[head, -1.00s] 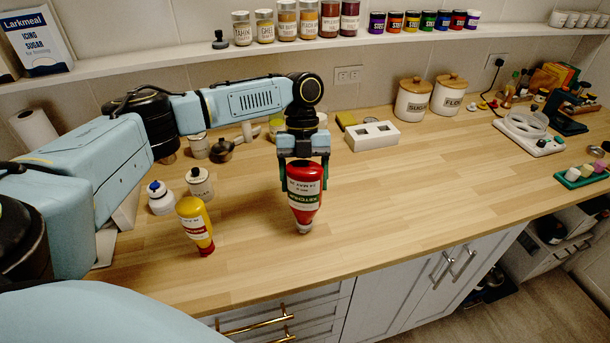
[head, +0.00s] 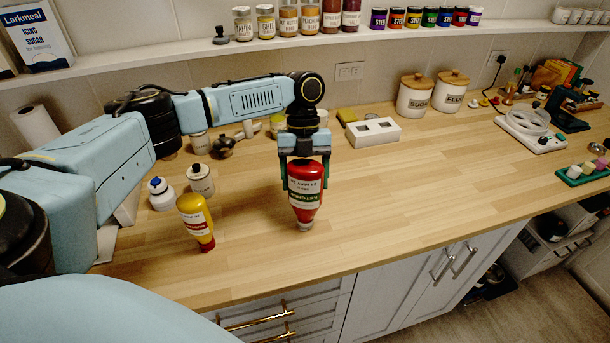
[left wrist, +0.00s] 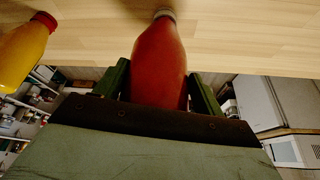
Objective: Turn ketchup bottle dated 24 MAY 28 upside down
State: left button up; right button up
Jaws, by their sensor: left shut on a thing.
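The red ketchup bottle (head: 307,172) is in my left gripper (head: 304,182), above the front part of the wooden counter. It is upside down: its pale cap points down and its label print is inverted. The date is too small to read for certain. In the left wrist view, the red bottle (left wrist: 160,65) sits between the green fingers (left wrist: 160,85), its cap close to the counter. I cannot tell whether the cap touches. My right gripper is not in view.
A yellow bottle (head: 193,206) with a red cap at its bottom stands left of the ketchup. Behind it are a white bottle (head: 160,198) and a lidded jar (head: 200,186). A white box (head: 373,133) stands behind right. The counter right of the ketchup is clear.

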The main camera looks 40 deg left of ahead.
pick_arm(q)
jog(key=o, duration=1.4)
jog(key=b+v, duration=0.1)
jog(key=v, duration=1.2)
jog(key=shift+r, duration=0.25)
